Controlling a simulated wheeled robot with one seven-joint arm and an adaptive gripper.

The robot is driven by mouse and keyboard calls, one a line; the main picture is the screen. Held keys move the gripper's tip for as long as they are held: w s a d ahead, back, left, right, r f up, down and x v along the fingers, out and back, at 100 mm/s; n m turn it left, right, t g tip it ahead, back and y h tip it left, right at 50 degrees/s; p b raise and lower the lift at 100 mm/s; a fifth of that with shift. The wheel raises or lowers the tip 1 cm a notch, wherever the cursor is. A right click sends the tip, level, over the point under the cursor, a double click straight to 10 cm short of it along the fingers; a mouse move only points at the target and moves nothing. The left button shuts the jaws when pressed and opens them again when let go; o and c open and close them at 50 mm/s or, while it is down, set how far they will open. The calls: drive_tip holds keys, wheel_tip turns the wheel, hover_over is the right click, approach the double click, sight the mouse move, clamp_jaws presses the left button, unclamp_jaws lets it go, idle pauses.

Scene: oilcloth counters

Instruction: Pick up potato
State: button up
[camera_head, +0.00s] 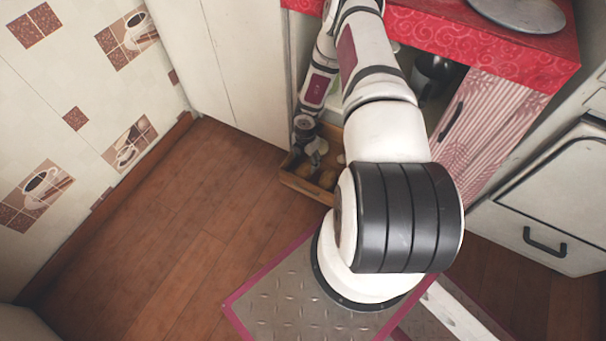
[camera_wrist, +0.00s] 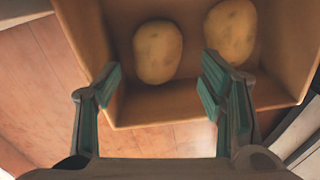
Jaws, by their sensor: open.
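Two yellow-brown potatoes lie in a wooden box in the wrist view: a left potato (camera_wrist: 158,52) and a right potato (camera_wrist: 231,32). My gripper (camera_wrist: 158,88) is open and empty, its green-padded fingers apart at the near wall of the box. The left potato lies ahead of the gap between the fingers; the right potato lies beyond the right finger. In the head view the box (camera_head: 308,187) stands low at the cabinet, with potatoes in it small and partly hidden by my arm. My gripper (camera_head: 318,152) is over the box there.
A red-covered counter (camera_head: 450,38) with a metal plate (camera_head: 518,12) stands above the box. A patterned cabinet door (camera_head: 490,125) stands at the right, and a dark pot (camera_head: 433,68) is on the shelf. The wooden floor (camera_head: 180,215) at left is clear.

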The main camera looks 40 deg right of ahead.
sight(304, 169)
wheel_tip(304, 169, down, 2)
drive_tip(key=shift+f+b, duration=0.2)
drive_tip(key=shift+b, duration=0.15)
drive_tip(key=shift+w+a+f+b, duration=0.1)
drive_tip(key=shift+a+f+b, duration=0.1)
drive_tip(key=shift+f+b, duration=0.9)
drive_tip(key=shift+a+f+b, duration=0.2)
drive_tip(key=shift+f+b, duration=0.35)
drive_tip(key=shift+f, duration=0.95)
drive_tip(key=shift+r, duration=0.1)
drive_tip(key=c, duration=1)
